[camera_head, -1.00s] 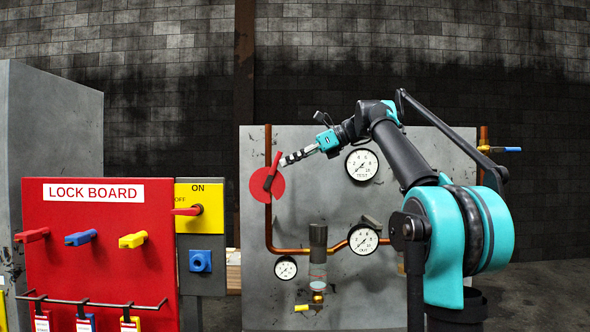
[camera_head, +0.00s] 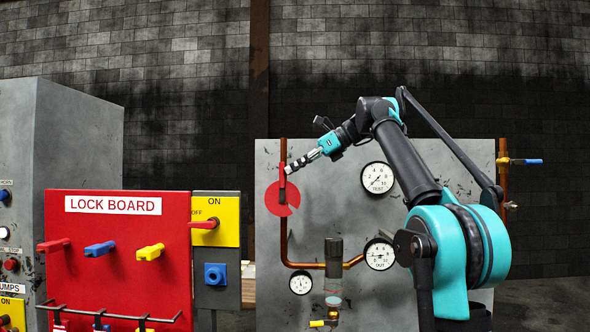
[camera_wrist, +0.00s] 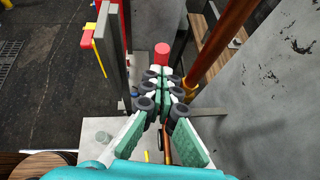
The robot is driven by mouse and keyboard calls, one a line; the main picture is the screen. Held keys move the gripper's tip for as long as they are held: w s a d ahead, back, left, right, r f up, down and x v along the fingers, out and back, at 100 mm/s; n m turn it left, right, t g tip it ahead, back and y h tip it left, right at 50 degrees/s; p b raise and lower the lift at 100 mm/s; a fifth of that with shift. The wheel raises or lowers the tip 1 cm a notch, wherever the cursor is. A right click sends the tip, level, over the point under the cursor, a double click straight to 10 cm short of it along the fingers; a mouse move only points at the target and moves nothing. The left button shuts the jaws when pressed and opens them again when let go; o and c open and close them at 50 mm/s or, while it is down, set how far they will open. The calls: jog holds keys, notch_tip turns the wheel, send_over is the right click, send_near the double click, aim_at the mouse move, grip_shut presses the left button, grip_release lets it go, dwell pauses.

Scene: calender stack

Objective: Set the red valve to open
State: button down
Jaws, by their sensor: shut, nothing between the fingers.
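The red valve is a red disc (camera_head: 276,198) on the vertical copper pipe at the grey panel's left side, with a red lever (camera_head: 283,180). In the head view the lever stands almost upright, in line with the pipe. My gripper (camera_head: 289,168) is shut and empty, its tips right beside the lever's upper part. Whether they touch it I cannot tell. In the wrist view a red rounded end (camera_wrist: 162,50), seemingly the lever's, shows just beyond the shut fingertips (camera_wrist: 160,73). The disc is not clearly visible there.
A red lock board (camera_head: 120,270) and a switch box with a yellow plate (camera_head: 230,210) stand left of the panel. Gauges (camera_head: 378,178) and a lower copper pipe (camera_head: 300,264) sit right of and below the valve. The copper pipe (camera_wrist: 213,48) runs close beside my fingers.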

jog(key=v, duration=1.2)
jog(key=shift+d+f, duration=0.1)
jog(key=shift+s, duration=0.1)
